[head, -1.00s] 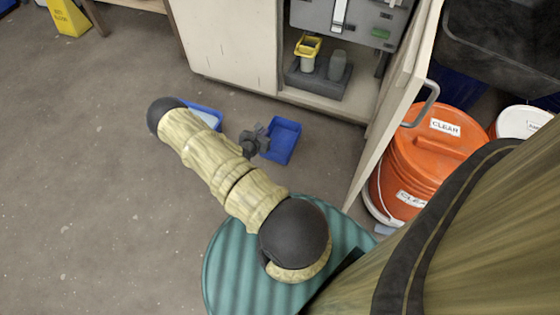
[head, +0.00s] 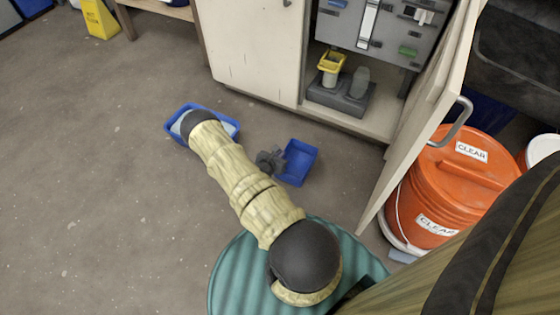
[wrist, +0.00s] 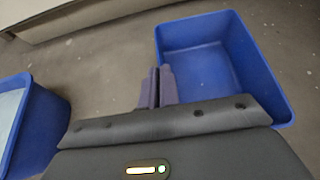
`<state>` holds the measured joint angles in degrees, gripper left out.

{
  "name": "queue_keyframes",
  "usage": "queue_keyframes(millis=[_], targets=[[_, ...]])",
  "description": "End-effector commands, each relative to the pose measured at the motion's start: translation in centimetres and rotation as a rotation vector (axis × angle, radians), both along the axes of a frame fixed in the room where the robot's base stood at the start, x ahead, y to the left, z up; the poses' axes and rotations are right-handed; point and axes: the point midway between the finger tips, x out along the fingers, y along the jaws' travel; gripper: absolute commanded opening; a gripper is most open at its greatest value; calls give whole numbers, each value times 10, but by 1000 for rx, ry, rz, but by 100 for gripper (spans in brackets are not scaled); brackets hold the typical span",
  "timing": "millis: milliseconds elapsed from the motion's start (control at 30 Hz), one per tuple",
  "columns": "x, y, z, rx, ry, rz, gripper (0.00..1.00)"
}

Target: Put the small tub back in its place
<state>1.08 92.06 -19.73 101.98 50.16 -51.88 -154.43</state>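The small blue tub (head: 299,178) is empty and sits on the floor, or very close to it, in front of the open cabinet. It also shows in the wrist view (wrist: 207,62), open side up. My gripper (head: 270,160) is at its left rim. In the wrist view my two fingers (wrist: 157,88) are close together, and the tub's left rim runs into the narrow line between them. They look shut on that rim, though the contact itself is partly hidden. My arm reaches out to the left of the tub.
Another blue tub (head: 231,124) with pale contents stands on the floor to the left, partly behind my arm. The cabinet holds a grey block (head: 341,102) with a yellow-topped cup (head: 331,66). Its open door (head: 425,125) and an orange bucket (head: 450,190) stand at the right. Floor at left is clear.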

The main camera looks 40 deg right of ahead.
Motion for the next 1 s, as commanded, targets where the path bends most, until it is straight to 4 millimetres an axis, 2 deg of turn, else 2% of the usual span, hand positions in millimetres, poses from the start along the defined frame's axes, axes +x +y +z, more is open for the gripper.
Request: queue_keyframes(millis=[267,700,800,833,1000], targets=[[0,-1,-36,0,0,-1,0],[0,0,-41,-1,0,0,0],[0,0,-40,0,0,-1,21],[0,0,-40,0,0,-1,25],[0,0,-40,0,0,-1,25]])
